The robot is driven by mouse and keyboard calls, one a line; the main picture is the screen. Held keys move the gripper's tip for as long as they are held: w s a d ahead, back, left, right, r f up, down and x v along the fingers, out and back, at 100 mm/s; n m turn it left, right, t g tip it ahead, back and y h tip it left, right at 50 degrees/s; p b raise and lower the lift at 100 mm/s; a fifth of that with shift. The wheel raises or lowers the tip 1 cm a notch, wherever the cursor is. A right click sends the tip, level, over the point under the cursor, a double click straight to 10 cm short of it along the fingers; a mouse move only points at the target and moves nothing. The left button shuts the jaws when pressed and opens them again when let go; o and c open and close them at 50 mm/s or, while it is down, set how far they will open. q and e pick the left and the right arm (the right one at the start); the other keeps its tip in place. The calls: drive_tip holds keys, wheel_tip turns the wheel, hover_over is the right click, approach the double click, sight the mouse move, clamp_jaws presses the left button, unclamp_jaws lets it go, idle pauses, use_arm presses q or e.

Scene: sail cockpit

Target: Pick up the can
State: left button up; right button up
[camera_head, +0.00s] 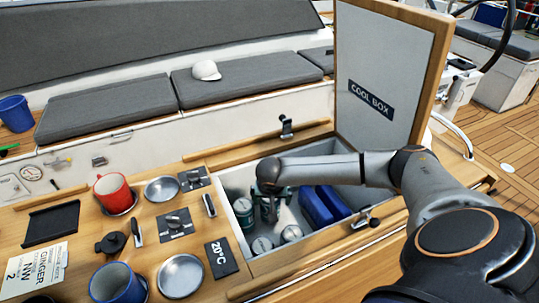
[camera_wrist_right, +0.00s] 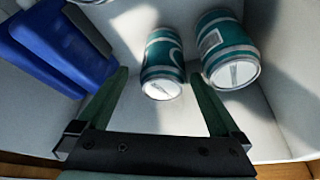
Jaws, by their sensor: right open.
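Teal and silver cans stand in the open cool box, at its left side in the head view, one at the back (camera_head: 243,208) and two in front (camera_head: 262,245) (camera_head: 291,233). My right gripper (camera_head: 269,212) reaches down into the box among them. In the right wrist view my gripper (camera_wrist_right: 160,74) is open and empty, with one can (camera_wrist_right: 162,65) in line between its fingertips. A second can (camera_wrist_right: 230,50) is just right of the right finger. A third can shows only in part at the top edge. My left gripper is not in view.
The cool box wall (camera_head: 240,232) surrounds the cans. Blue blocks (camera_head: 324,206) fill the box's right part and sit close to my left finger in the wrist view. The raised lid (camera_head: 385,75) stands behind. A red mug (camera_head: 114,193) and dishes are left on the counter.

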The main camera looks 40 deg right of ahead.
drive_tip(key=shift+w+x, duration=0.15)
drive_tip(key=shift+x, duration=1.45)
drive_tip(key=shift+w+x, duration=0.2)
drive_tip(key=shift+x, duration=1.35)
drive_tip(key=shift+c, duration=0.2)
drive_tip(key=shift+r, duration=0.1)
clamp_jaws()
